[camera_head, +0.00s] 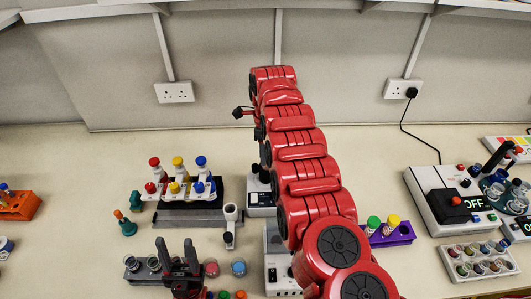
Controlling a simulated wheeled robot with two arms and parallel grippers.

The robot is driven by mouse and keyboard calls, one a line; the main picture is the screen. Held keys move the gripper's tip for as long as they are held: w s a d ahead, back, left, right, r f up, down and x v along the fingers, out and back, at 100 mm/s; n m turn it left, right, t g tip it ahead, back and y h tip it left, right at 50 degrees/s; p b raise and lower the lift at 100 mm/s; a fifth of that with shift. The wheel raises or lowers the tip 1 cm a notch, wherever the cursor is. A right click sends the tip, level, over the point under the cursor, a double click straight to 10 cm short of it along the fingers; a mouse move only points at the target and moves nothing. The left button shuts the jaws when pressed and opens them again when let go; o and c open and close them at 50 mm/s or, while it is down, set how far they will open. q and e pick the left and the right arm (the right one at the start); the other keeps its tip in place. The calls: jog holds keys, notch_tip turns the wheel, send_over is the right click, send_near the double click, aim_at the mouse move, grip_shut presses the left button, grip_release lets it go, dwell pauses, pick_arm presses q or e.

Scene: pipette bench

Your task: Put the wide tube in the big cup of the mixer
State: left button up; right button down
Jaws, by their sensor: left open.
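My left gripper (178,256) is at the bottom, its two dark fingers pointing up and apart, with nothing seen between them. My red right arm crosses the middle of the view; its gripper cannot be made out. A white device with dark tops (257,198), perhaps the mixer, stands left of that arm and is partly covered by it. I cannot tell which part is the big cup. A purple rack (405,233) holds tubes with green (374,222) and yellow (393,220) caps, right of the arm. I cannot tell which tube is the wide one.
A rack with red, yellow and blue capped tubes (178,163) stands at left centre. A white holder (230,213) is beside it. A white box with an OFF display (429,203) and a grey tube rack (457,270) are at right. An orange rack (22,212) is far left.

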jog(key=shift+f, duration=0.1)
jog(key=shift+s+f+b, duration=0.1)
jog(key=shift+f+b, duration=0.2)
jog(key=shift+b, duration=0.1)
jog(key=c, duration=0.8)
grip_release()
jog(key=shift+r, duration=0.1)
jog(key=o, duration=0.4)
jog(key=shift+s, duration=0.1)
